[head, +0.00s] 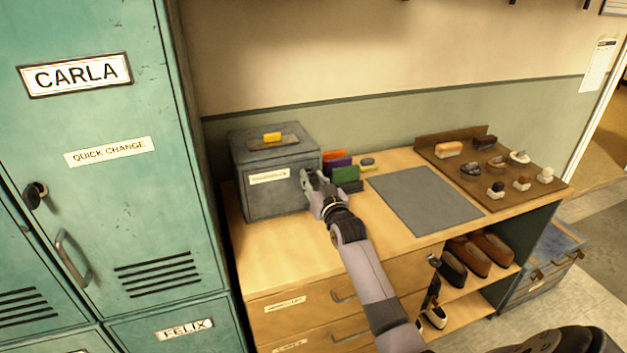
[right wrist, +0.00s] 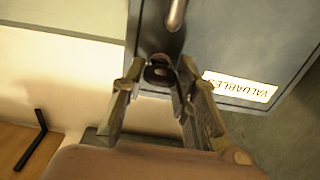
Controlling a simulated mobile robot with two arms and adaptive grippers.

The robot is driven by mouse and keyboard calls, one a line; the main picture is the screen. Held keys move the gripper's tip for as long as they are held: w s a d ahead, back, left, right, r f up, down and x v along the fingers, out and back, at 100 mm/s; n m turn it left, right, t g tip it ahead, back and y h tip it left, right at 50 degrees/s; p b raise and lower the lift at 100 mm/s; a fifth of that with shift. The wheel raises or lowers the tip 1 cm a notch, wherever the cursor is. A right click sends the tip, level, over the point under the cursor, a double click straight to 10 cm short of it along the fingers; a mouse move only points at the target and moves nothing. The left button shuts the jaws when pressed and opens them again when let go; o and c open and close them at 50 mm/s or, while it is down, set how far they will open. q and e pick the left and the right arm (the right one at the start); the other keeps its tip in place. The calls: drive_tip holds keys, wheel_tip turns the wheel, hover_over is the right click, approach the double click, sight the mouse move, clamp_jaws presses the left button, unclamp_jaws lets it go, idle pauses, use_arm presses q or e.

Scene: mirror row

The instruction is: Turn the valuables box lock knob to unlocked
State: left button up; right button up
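The grey valuables box (head: 262,200) stands on the wooden counter beside the lockers, with a white label on its front; in the right wrist view the box (right wrist: 225,40) appears turned, its label reading VALUABLES. Its dark round lock knob (right wrist: 160,72) shows in the right wrist view; in the head view my gripper hides it. My right gripper (head: 309,182) is at the right side of the box front. In the right wrist view its two fingers are apart, one on each side of the knob; contact is unclear. My left gripper is not in view.
Coloured blocks or tins (head: 340,170) stand just right of the box, close to my right gripper. A grey mat (head: 425,200) and a brown board (head: 505,190) with brushes and small items lie farther right. Teal lockers (head: 110,200) rise at the left. The counter front is clear.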

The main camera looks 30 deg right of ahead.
drive_tip(key=o, duration=0.4)
drive_tip(key=shift+o, duration=0.2)
drive_tip(key=v, duration=1.2)
drive_tip(key=shift+f, duration=0.15)
